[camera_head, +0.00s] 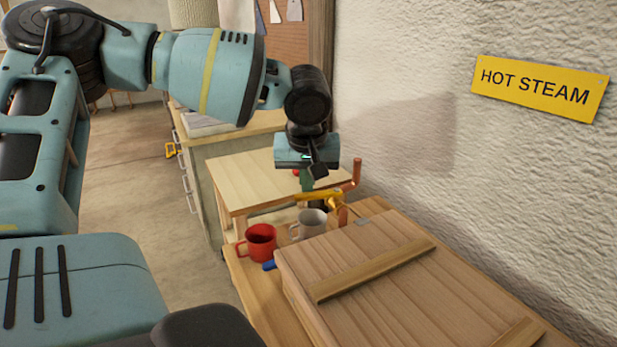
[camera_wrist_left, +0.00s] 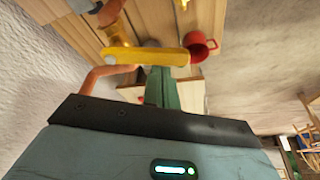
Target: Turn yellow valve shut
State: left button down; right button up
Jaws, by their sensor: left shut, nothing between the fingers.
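The yellow valve lever (camera_head: 316,195) sits on a brass valve body with copper pipe (camera_head: 356,172), close to the wall. In the left wrist view the lever (camera_wrist_left: 150,56) lies across the picture, roughly crosswise to the brass body (camera_wrist_left: 117,28). My left gripper (camera_head: 307,187) points down just above the lever. Its green fingers (camera_wrist_left: 160,78) are shut and empty, and their tips appear right beside the lever's edge. I cannot tell whether they touch it. My right gripper is not in view.
A red mug (camera_head: 261,242) and a grey mug (camera_head: 308,224) stand close to the valve. A wooden box with a sloped lid (camera_head: 385,265) fills the front of the bench. A yellow HOT STEAM sign (camera_head: 540,88) hangs on the rough white wall at right.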

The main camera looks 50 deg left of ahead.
pick_arm(q)
jog(key=shift+s+d, duration=0.35)
jog(key=shift+d, duration=0.15)
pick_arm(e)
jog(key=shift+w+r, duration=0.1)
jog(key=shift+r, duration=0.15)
pick_arm(q)
jog(key=shift+s+d, duration=0.15)
dwell(0.3)
jog(key=shift+s+a+p, duration=0.35)
jog(key=shift+s+p, duration=0.25)
jog(key=shift+s, duration=0.15)
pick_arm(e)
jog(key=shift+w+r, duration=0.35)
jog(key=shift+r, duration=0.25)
pick_arm(q)
jog(key=shift+w, duration=0.1)
jog(key=v, duration=0.8)
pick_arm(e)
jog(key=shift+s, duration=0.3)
pick_arm(q)
jog(key=shift+f, duration=0.1)
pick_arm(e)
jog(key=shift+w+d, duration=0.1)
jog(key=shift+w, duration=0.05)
